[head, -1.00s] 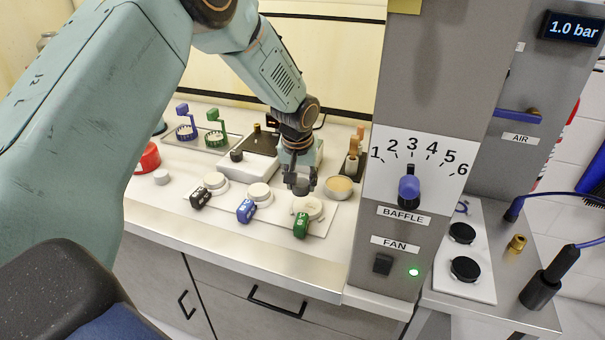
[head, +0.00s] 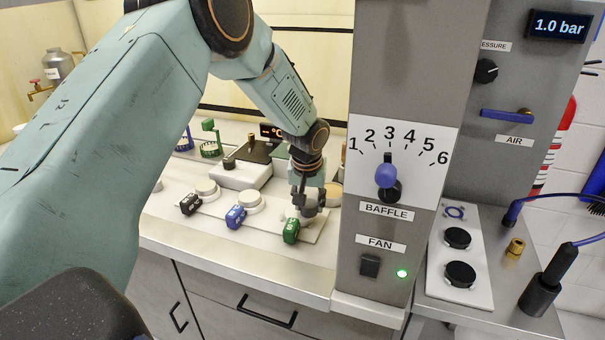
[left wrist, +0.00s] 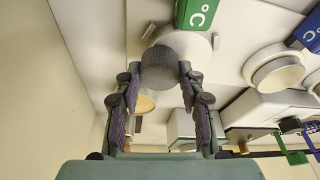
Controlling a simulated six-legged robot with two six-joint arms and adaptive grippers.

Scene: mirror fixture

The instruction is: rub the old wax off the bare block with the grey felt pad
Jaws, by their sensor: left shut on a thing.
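My left gripper (head: 308,208) is low over the round pale block (head: 291,213) beside the green tag (head: 291,231), at the right end of a white strip. In the left wrist view my left gripper (left wrist: 160,75) is shut on the grey felt pad (left wrist: 160,70), a short dark-grey cylinder between its fingertips. The pad covers part of the pale block (left wrist: 192,46) there; I cannot tell whether they touch. Any wax on the block is too small or hidden to see. My right gripper is not in view.
Two more pale round blocks, by the blue tag (head: 235,217) and black tag (head: 190,204), stand to the left on the strip. A white device (head: 240,176) stands behind.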

